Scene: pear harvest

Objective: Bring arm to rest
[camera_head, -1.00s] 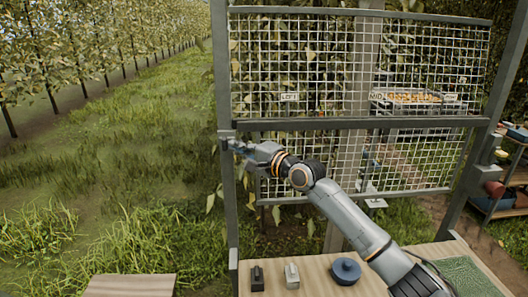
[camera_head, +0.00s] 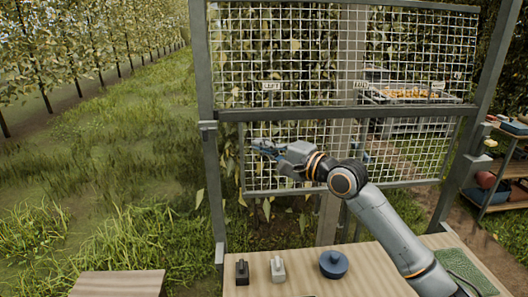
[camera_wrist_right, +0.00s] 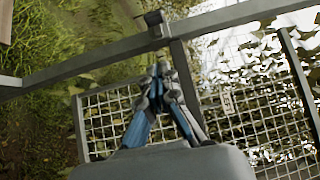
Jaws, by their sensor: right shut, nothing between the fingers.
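My right gripper (camera_head: 266,147) is in front of the lower wire mesh panel (camera_head: 400,152), near that panel's left end, with the arm reaching up from the lower right. In the right wrist view the fingers of my right gripper (camera_wrist_right: 161,75) come together at the tips with nothing between them. Behind them are the mesh and a grey frame bar (camera_wrist_right: 110,55). I cannot tell how far the fingertips are from the mesh. My left gripper is not in view.
A wooden table (camera_head: 375,275) below holds a black item (camera_head: 242,272), a grey item (camera_head: 278,270), a round blue container (camera_head: 334,264) and a green mat (camera_head: 465,268). The grey left post (camera_head: 208,170) stands close to the gripper. Shelves (camera_head: 497,180) are at right. Grass lies open at left.

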